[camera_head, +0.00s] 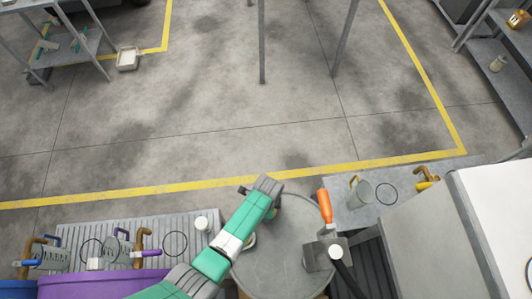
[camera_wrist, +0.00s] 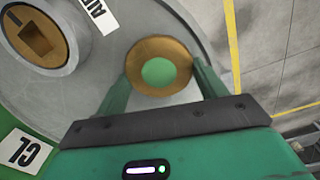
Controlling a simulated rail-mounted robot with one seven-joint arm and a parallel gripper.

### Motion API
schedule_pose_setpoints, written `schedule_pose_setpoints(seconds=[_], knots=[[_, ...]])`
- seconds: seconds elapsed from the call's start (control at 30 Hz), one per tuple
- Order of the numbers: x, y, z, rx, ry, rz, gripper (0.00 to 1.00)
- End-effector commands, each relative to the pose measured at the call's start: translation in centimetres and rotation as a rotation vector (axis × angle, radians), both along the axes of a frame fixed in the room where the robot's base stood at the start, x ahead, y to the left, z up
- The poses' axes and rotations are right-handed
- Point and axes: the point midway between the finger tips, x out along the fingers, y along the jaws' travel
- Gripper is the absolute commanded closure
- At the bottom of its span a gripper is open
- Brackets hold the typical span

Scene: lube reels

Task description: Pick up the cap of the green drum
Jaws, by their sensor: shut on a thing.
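The cap (camera_wrist: 158,70), a brass ring with a green centre, sits between the two green fingers of my gripper (camera_wrist: 162,76) in the wrist view. The fingers are shut on its sides. Behind it is the grey round drum top (camera_wrist: 95,75), with partly cut-off white labels. I cannot tell whether the cap is seated or raised. In the head view my arm reaches over the drum top (camera_head: 285,250); the fingers and cap are hidden beneath my wrist.
A brass bung with a square recess (camera_wrist: 38,38) is on the drum top. An orange-handled fitting (camera_head: 325,206) with a black hose stands at its right. The floor beyond is mostly clear.

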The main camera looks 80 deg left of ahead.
Motion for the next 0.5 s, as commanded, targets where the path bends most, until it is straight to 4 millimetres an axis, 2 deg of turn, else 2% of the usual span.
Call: schedule_pose_setpoints(seconds=[0.27, 0.5], knots=[[0.0, 0.0, 0.5, 0.0, 0.0, 0.0, 0.55], [0.1, 0.0, 3.5, 0.001, 0.0, -0.001, 0.55]])
